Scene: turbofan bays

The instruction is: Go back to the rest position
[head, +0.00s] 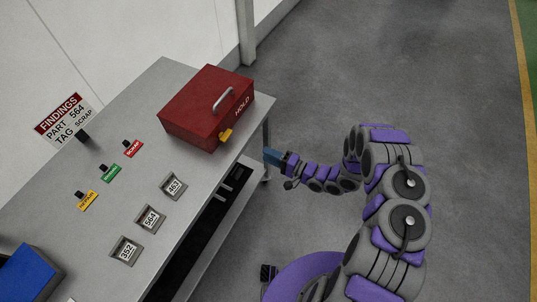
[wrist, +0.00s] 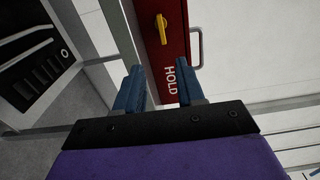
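My gripper (head: 273,157) is off the right edge of the grey workbench (head: 60,195), near the red HOLD box (head: 207,106). In the wrist view my gripper (wrist: 160,90) shows two blue fingers standing apart with a gap and nothing between them. The red HOLD box (wrist: 174,50) appears beyond the fingertips, with its yellow latch (wrist: 161,29) and grey handle (wrist: 197,45). In the head view the box is closed on the bench, its yellow latch (head: 226,134) on the front side.
Number blocks 453 (head: 173,187), 564 (head: 150,218) and 352 (head: 126,250) sit on the bench. Scrap (head: 132,149), green (head: 111,173) and yellow (head: 87,200) tags stand behind them. A findings sign (head: 67,118) and blue bin (head: 28,275) are left. Floor (head: 400,60) right is clear.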

